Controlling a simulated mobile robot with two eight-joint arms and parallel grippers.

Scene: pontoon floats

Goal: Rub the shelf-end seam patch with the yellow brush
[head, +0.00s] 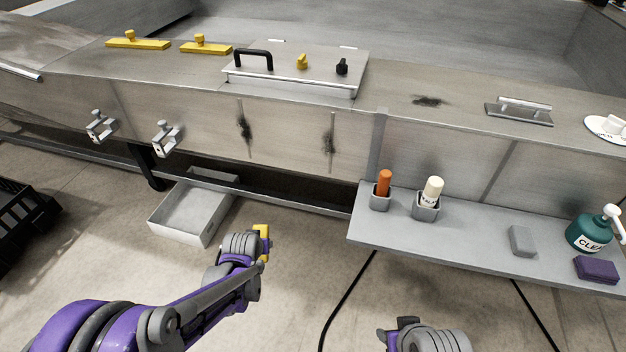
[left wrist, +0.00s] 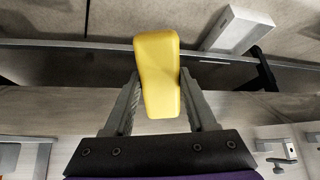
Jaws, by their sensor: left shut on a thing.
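The yellow brush (head: 262,232) is held in my left gripper (head: 258,247), in front of the float's side and below it. In the left wrist view the yellow brush (left wrist: 157,70) sits between both fingers; its bristles cannot be made out. Two dark patches mark seams on the float's side: the shelf-end seam patch (head: 330,143), nearer the shelf, and another seam patch (head: 245,128) to its left. The brush is apart from both. My right gripper (head: 392,338) is partly in view at the bottom edge; its fingers are not clear.
A grey tray (head: 180,232) lies left. A dark smudge (head: 428,101) marks the deck.

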